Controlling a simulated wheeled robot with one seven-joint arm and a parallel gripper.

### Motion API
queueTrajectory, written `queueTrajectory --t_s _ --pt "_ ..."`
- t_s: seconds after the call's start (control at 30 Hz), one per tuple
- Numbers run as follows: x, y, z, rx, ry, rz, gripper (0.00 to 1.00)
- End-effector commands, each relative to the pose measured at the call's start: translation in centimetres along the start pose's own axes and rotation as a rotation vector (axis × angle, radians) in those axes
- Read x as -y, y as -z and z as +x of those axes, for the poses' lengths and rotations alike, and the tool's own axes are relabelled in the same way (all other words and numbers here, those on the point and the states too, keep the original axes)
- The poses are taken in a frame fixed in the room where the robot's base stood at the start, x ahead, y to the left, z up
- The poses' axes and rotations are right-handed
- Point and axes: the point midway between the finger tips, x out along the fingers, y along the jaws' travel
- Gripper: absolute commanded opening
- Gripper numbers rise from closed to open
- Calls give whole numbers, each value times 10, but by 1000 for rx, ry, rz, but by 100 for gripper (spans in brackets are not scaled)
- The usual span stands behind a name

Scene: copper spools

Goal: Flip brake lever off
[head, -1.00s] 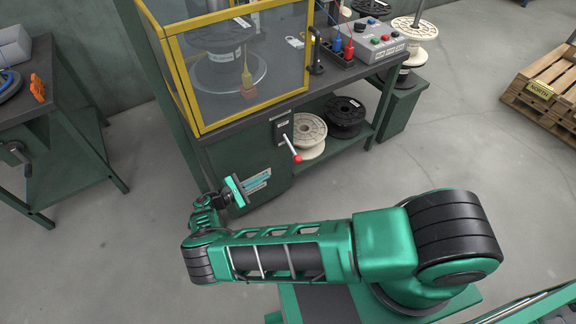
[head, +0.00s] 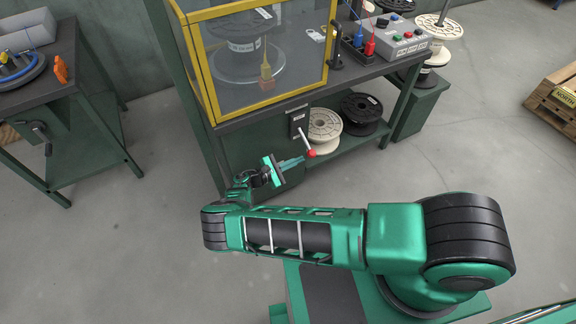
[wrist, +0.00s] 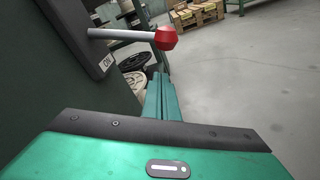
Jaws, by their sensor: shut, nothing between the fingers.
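The brake lever (head: 305,140) is a pale rod with a red knob, on a dark plate at the front of the green bench. The rod slants down and outward to the knob. In the wrist view, the lever's red knob (wrist: 166,38) is above and just beyond my fingertips, and "ON" shows on the plate (wrist: 104,62) below the rod. My gripper (head: 301,161) is shut and empty, its fingers pointing right, just below and left of the knob. The shut fingers also show in the wrist view (wrist: 160,92). I cannot tell whether they touch the knob.
A yellow-framed clear guard (head: 265,60) stands on the bench above the lever. A pale spool (head: 325,124) and a black spool (head: 362,112) are on the lower shelf. A grey control box (head: 402,42) sits at the bench's right.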

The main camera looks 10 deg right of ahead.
Motion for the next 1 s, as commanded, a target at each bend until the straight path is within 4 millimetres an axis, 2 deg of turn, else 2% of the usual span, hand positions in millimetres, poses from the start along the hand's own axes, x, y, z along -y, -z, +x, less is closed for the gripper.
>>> queueTrajectory --t_s 0.1,0.3,0.77,1.0 --pt "-1 -13 2 0 0 1 0" --pt "0 -26 5 0 0 1 0" --pt "0 -28 6 -1 0 -1 0" --pt "10 -39 5 3 12 -40 0"
